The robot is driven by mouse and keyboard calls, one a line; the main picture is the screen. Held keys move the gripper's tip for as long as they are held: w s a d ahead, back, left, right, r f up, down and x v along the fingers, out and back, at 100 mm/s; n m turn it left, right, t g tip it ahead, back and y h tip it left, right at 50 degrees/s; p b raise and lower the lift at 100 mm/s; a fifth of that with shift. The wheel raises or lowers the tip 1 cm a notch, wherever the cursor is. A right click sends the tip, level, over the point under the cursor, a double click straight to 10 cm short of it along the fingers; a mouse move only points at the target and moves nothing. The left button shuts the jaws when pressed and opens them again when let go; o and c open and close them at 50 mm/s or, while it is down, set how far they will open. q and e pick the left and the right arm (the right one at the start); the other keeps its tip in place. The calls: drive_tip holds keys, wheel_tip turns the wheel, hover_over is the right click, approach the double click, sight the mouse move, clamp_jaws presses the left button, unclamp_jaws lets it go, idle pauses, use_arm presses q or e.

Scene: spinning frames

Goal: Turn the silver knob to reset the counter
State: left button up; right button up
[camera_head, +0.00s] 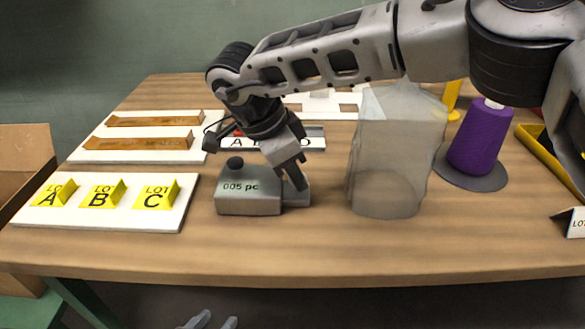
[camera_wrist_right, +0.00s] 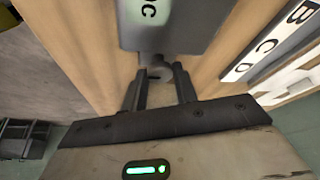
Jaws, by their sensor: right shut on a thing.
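The silver knob (camera_wrist_right: 160,72) is on the counter's side, between the fingers of my right gripper (camera_wrist_right: 160,88). In the head view my right gripper (camera_head: 296,178) reaches down at the counter's right side and hides the knob. It is shut on the knob.
A translucent bag-like container (camera_head: 385,170) stands close right of the counter. A purple thread cone (camera_head: 480,138) is further right. A white board (camera_head: 172,215) with yellow lot markers lies left, and a board with wooden strips (camera_head: 100,156) lies behind it. The table's front strip is clear.

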drive_tip(key=shift+m, duration=0.3)
drive_tip(key=m+g, duration=0.1)
drive_tip(key=m, duration=0.1)
drive_tip(key=shift+w+m, duration=0.15)
drive_tip(key=shift+m, duration=0.25)
drive_tip(key=m+g+p, duration=0.1)
drive_tip(key=m+g, duration=0.1)
drive_tip(key=m, duration=0.2)
drive_tip(key=shift+w+r, duration=0.1)
drive_tip(key=shift+w, duration=0.05)
drive_tip(key=m, duration=0.2)
drive_tip(key=m+g+p, duration=0.1)
drive_tip(key=m, duration=0.1)
drive_tip(key=shift+w+m+g+y, duration=0.15)
drive_tip(key=shift+m+g+y, duration=0.15)
drive_tip(key=shift+y, duration=0.1)
use_arm(q)
drive_tip(key=shift+w+r, duration=0.1)
drive_tip(key=shift+r, duration=0.4)
use_arm(e)
drive_tip(key=shift+w+d+m, duration=0.1)
drive_tip(key=shift+d+m, duration=0.05)
drive_tip(key=shift+m, duration=0.85)
drive_tip(key=shift+g+y, duration=0.3)
drive_tip(key=o, duration=1)
drive_tip(key=shift+c, duration=0.2)
